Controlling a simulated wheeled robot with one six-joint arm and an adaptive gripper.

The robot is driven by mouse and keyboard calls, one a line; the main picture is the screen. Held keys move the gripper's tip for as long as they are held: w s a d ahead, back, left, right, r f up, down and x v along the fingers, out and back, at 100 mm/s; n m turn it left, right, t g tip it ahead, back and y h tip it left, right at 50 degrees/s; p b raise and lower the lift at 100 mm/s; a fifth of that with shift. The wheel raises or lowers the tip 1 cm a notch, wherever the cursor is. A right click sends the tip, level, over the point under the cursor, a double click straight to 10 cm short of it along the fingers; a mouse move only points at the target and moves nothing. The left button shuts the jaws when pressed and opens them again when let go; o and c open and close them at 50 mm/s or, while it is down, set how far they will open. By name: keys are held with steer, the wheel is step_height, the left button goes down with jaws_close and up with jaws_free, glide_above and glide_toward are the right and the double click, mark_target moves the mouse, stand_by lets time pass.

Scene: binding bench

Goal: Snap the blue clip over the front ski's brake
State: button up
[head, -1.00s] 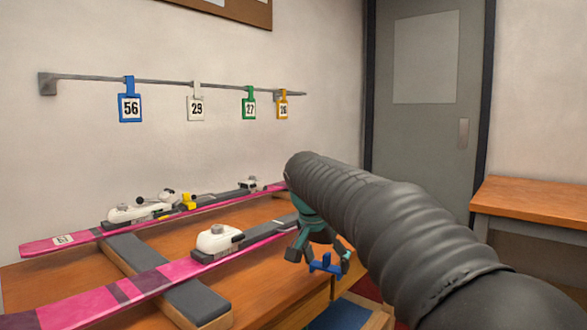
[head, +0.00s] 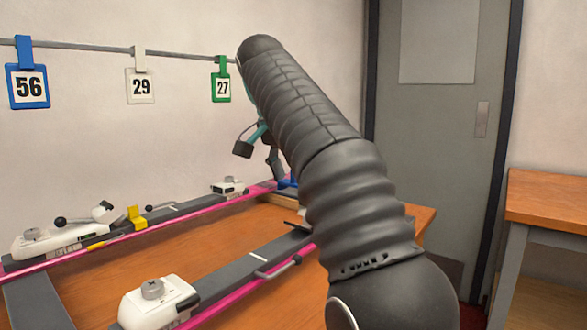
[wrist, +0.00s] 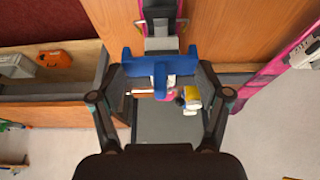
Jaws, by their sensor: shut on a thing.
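My gripper (wrist: 160,80) is shut on the blue clip (wrist: 160,66), which spans between its fingers in the wrist view. In the head view the gripper (head: 262,155) hangs beyond the far part of the front ski, half hidden by my arm. Only a sliver of the clip (head: 288,183) shows there. The front ski (head: 222,287) is pink with a grey binding plate and a white binding piece (head: 158,302). In the wrist view a pink ski (wrist: 160,18) with a binding lies just above the clip; contact is unclear.
The back ski (head: 70,258) carries a yellow clip (head: 137,217) on its binding. Numbered tags hang from a wall rail (head: 85,48). An open drawer (wrist: 40,90) holds a grey item and an orange item (wrist: 54,59). Another bench (head: 540,190) stands right.

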steer(key=shift+a+f, duration=0.15)
steer(key=shift+f, duration=2.2)
steer(key=shift+f+b, duration=0.7)
steer(key=shift+f, duration=0.35)
steer(key=o, duration=0.5)
steer(key=c, duration=0.6)
steer(key=shift+s, duration=0.1)
